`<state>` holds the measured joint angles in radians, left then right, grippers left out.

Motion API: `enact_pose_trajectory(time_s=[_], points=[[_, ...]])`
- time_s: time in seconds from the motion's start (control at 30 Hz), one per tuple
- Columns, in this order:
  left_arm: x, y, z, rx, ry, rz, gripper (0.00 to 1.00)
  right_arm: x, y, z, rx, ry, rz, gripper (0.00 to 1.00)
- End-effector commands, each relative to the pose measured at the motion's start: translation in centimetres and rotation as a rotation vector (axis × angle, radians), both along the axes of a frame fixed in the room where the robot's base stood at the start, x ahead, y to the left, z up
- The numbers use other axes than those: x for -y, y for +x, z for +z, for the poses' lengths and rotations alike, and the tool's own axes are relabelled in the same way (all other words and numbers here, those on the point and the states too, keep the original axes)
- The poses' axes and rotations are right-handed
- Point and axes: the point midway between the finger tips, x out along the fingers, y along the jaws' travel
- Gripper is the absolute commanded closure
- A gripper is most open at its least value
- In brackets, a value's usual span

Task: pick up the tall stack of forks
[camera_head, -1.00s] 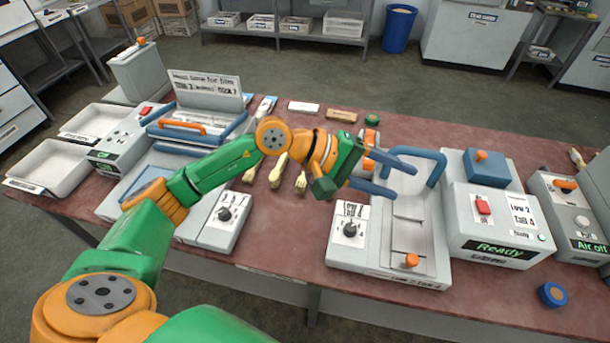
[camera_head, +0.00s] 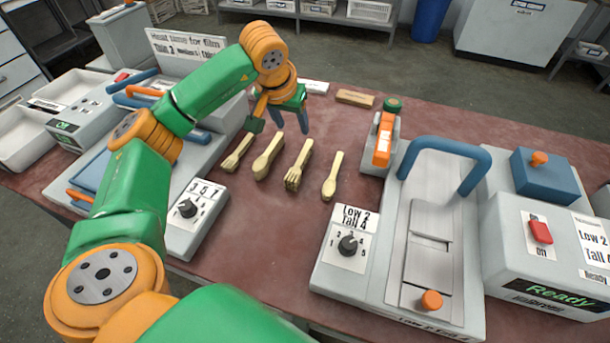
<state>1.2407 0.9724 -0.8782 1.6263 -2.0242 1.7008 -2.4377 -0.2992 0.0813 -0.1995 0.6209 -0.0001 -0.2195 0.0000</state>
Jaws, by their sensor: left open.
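Wooden utensils lie in a row on the red-brown table (camera_head: 285,225). The fork stack (camera_head: 299,165) third from the left shows several layered tines and looks thicker than the fork (camera_head: 237,153) at the far left of the row. My left gripper (camera_head: 290,125) is open and empty, its blue fingers pointing down. It hangs just beyond the handle ends of the utensils, near the tall fork stack's far end, with no visible contact. The height of its tips above the table is hard to tell. My right gripper is out of view.
Spoons (camera_head: 268,157) and (camera_head: 331,177) lie on either side of the tall forks. A press with a blue handle (camera_head: 445,148) stands right, beside an orange-topped device (camera_head: 382,140). Another machine with a dial (camera_head: 187,208) stands left. The table in front of the utensils is clear.

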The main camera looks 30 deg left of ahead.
Motion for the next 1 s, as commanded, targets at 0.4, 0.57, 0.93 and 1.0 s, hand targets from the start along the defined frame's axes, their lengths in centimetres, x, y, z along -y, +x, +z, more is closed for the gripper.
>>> enact_pose_trajectory(time_s=[0.4,0.57,0.93,1.0], points=[[0.0,0.3,-9.0,-0.003,-0.002,0.001,0.43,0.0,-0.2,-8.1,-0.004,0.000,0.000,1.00],[0.1,1.2,-11.2,-0.006,-0.003,-0.002,0.43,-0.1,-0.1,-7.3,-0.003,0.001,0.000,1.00],[-0.1,2.7,-14.6,0.000,-0.002,-0.001,0.43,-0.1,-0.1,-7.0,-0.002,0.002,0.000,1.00],[-0.1,2.7,-14.6,0.000,-0.002,-0.001,0.46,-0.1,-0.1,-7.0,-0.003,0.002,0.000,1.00]])
